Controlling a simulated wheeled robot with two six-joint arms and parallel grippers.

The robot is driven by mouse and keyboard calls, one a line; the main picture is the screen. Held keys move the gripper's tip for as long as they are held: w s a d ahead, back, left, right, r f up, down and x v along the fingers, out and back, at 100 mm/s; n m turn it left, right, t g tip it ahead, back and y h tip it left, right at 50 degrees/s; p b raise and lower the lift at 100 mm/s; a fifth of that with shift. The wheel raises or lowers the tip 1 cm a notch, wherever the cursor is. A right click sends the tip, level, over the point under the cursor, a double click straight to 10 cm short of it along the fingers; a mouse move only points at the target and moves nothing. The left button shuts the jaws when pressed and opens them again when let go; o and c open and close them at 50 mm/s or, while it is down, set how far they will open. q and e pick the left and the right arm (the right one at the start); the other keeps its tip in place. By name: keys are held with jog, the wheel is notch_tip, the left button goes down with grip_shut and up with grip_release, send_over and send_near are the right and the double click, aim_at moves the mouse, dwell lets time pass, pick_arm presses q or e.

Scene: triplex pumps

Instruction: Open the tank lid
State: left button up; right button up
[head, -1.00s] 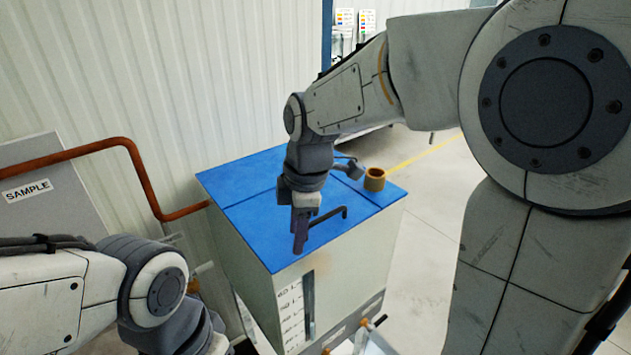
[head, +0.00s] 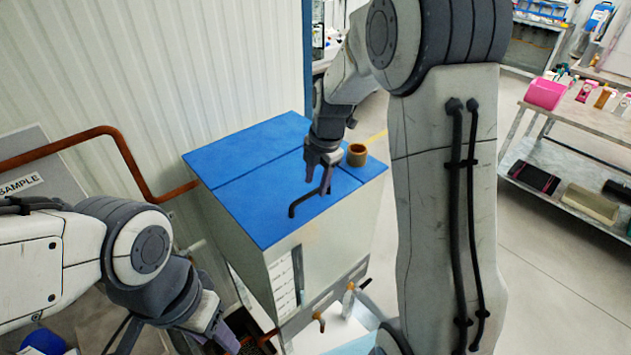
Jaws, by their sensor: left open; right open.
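The tank (head: 335,245) is a pale box with a blue lid (head: 245,160) lying flat on its top. A black bar handle (head: 305,200) stands near the lid's front edge. My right gripper (head: 319,184) is open and points down at the handle's right end. Its fingers overlap the handle in the picture, and I cannot tell whether they touch it. My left gripper (head: 222,338) is open, low in front of the tank's left side, and partly cut off by the bottom edge.
A brown cup-like fitting (head: 357,155) sits on the lid right of my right gripper. A rusty pipe (head: 125,150) runs left of the tank. Small taps (head: 320,322) stick out low at its front. A shelf (head: 580,120) with goods stands right, beyond open floor.

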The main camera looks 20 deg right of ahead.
jog(key=shift+w+f, duration=0.15)
jog(key=shift+f, duration=0.75)
grip_shut()
dwell(0.8)
